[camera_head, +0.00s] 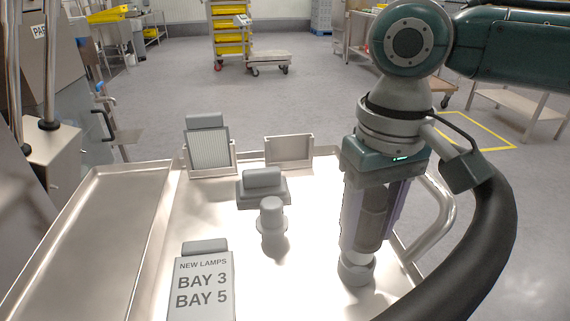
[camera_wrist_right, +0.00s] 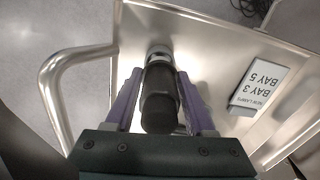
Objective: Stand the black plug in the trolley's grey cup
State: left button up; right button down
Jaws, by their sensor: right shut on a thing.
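My right gripper (camera_head: 365,243) points straight down over the right side of the trolley top (camera_head: 215,215). Its purple fingers are shut on the black plug (camera_head: 374,213), which is upright between them. The plug also shows in the right wrist view (camera_wrist_right: 160,108). The grey cup (camera_head: 356,270) stands on the trolley directly below the plug. In the right wrist view the cup's rim (camera_wrist_right: 159,50) shows around the plug's far end. The plug's lower end looks to be at or inside the cup's mouth; how deep, I cannot tell. My left gripper is not in view.
A grey stepped peg (camera_head: 272,222) and a grey block (camera_head: 262,185) stand mid-trolley. Two upright holders (camera_head: 289,150) are at the back. A "BAY 3 BAY 5" sign (camera_head: 203,287) is at the front. The trolley's handle (camera_head: 436,222) curves close to the gripper's right.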

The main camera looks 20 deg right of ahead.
aim_at(377, 190)
jog(key=shift+f, duration=0.15)
jog(key=shift+f+b, duration=0.45)
jog(key=shift+f, duration=1.15)
jog(key=shift+c, duration=0.9)
grip_release()
jog(key=shift+r, duration=0.1)
notch_tip(377, 190, up, 10)
jog(key=p, duration=0.2)
jog(key=shift+p, duration=0.35)
